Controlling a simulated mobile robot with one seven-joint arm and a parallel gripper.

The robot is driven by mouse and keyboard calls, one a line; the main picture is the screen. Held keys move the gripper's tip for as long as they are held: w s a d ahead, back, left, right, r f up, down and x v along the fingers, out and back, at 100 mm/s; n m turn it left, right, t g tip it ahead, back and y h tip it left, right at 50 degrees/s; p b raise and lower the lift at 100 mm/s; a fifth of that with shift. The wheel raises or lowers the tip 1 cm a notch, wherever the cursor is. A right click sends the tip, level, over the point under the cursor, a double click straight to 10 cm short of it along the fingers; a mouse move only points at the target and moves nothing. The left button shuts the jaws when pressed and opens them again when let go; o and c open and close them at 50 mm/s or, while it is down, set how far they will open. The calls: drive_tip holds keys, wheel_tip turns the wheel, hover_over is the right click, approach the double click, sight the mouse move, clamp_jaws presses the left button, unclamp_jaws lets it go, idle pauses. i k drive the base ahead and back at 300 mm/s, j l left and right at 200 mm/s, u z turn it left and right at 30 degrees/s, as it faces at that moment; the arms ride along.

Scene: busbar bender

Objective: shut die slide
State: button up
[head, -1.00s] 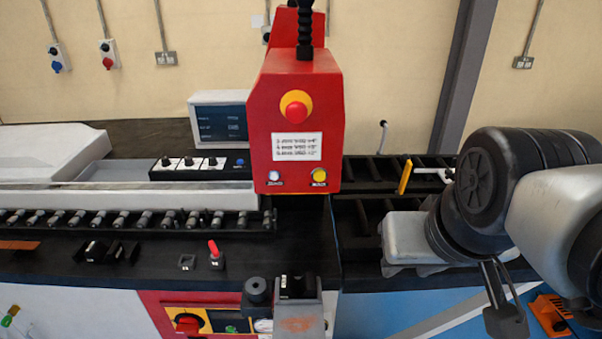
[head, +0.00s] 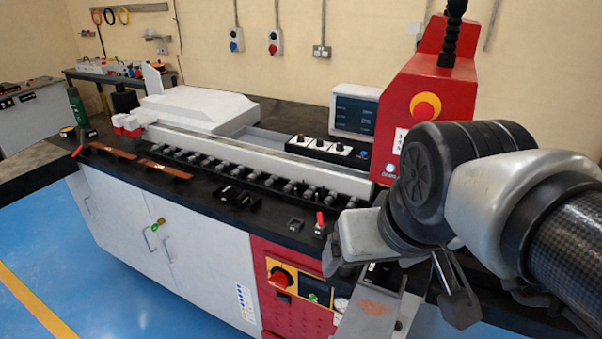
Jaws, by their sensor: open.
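The busbar bender's red head (head: 440,95) stands at the right in the head view, partly hidden by my arm. In front of it a grey slide (head: 372,308) with an orange scuffed patch juts out past the bench's front edge; I take it to be the die slide, pulled out. Its back part is hidden by my wrist. My gripper (head: 455,290) hangs pointing down just right of the slide, its fingers apart and empty. I cannot tell whether it touches the slide.
A red control panel with a rotary knob (head: 283,277) is below the bench, left of the slide. A small red-tipped lever (head: 320,222) stands on the black top, near a roller row (head: 240,172). A monitor (head: 354,111) is behind. Blue floor (head: 150,290) in front is clear.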

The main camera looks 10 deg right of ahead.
sight(371, 311)
drive_tip(key=k+j+z, duration=0.1)
drive_tip(key=j+z, duration=0.3)
drive_tip(key=k+j+z, duration=0.2)
drive_tip(key=z, duration=0.15)
drive_tip(key=k+j+z, duration=0.2)
drive_tip(key=j+z, duration=0.55)
drive_tip(key=k+j+z, duration=0.15)
drive_tip(key=z, duration=0.25)
drive_tip(key=k+j+z, duration=0.1)
drive_tip(key=j+z, duration=0.25)
